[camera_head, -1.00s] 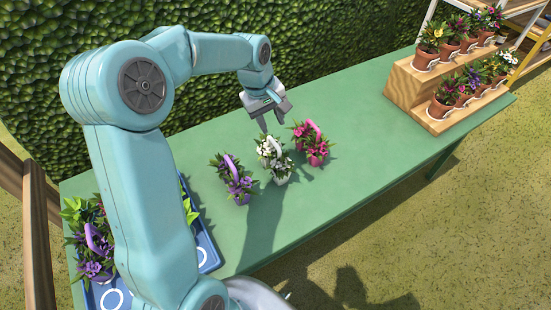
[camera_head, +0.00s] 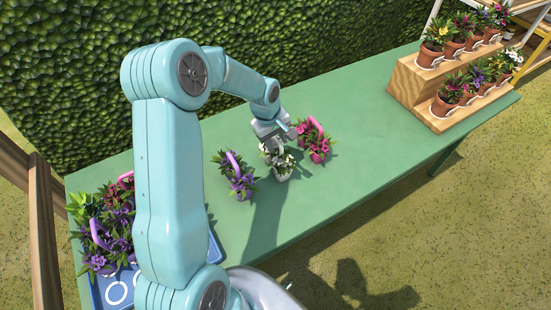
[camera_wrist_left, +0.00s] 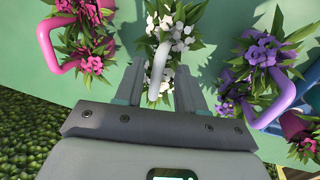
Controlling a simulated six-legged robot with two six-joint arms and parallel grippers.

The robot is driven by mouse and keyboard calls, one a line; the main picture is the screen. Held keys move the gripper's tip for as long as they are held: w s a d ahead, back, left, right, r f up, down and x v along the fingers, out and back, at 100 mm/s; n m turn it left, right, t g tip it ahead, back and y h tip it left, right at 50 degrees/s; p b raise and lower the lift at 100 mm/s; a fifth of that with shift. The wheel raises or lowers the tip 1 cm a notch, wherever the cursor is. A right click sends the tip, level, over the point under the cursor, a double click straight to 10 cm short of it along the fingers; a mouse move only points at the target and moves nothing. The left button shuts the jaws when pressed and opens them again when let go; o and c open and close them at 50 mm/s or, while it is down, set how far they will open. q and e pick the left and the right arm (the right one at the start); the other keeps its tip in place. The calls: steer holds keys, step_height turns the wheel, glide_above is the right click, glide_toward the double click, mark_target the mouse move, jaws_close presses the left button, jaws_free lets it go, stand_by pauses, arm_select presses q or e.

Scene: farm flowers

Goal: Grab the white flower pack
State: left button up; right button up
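The white flower pack (camera_head: 280,162) stands upright on the green table, between the purple pack and the pink pack. Its white handle (camera_wrist_left: 158,75) shows in the left wrist view. My left gripper (camera_head: 275,140) is right over the pack from above. In the left wrist view the fingers of my left gripper (camera_wrist_left: 160,88) are spread apart, one on each side of the white handle, with a gap to it on both sides. The gripper partly covers the pack in the head view. My right gripper is not in view.
The purple flower pack (camera_head: 238,180) stands close on the left, the pink flower pack (camera_head: 316,143) close on the right. A blue tray (camera_head: 98,292) with flower packs is at the left end. A wooden stepped stand (camera_head: 408,85) holds potted flowers. The table (camera_head: 370,125) is clear between.

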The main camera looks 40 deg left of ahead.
arm_select(q)
steer(key=shift+w+f, duration=0.25)
steer(key=shift+f, duration=0.3)
steer(key=shift+w+f, duration=0.2)
steer(key=shift+f, duration=0.3)
steer(key=shift+s+r, duration=0.1)
steer(key=shift+s, duration=0.15)
steer(key=shift+c, duration=1)
jaws_close()
